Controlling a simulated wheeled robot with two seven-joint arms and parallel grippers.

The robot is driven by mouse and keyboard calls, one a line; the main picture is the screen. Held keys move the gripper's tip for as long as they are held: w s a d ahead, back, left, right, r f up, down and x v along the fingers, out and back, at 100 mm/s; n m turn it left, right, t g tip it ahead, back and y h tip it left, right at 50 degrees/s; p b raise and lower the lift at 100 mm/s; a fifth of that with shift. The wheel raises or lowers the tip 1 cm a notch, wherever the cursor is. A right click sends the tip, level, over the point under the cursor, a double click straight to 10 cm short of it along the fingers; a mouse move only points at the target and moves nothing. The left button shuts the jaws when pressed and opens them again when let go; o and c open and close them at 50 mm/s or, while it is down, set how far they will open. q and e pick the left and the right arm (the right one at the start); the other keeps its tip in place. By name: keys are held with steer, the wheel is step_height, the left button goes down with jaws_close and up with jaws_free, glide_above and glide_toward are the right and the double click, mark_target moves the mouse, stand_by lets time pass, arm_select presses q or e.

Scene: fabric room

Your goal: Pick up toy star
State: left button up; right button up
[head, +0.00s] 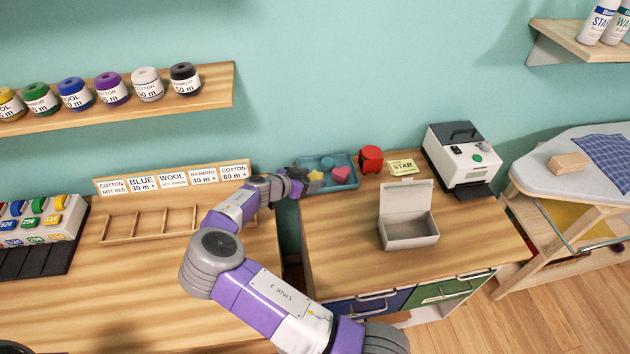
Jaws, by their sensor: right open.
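The yellow toy star (315,176) lies in the left part of a small teal tray (347,158) at the back left of the right-hand table. My right gripper (300,176) is open at the tray's left edge, very close to the star. Its dark fingers are small here, and I cannot tell whether they touch the star or reach around it. My left gripper is not in view.
The tray also holds a pink toy (340,174) and other small shapes. A red object (370,159), a STAR card (403,167), an open grey box (408,228) and a white machine (462,158) stand nearby. A wooden divider (150,222) lies left.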

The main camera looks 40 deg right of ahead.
steer(key=shift+d+f, duration=0.25)
steer(key=shift+d, duration=0.25)
steer(key=c, duration=0.7)
steer(key=shift+r, duration=0.15)
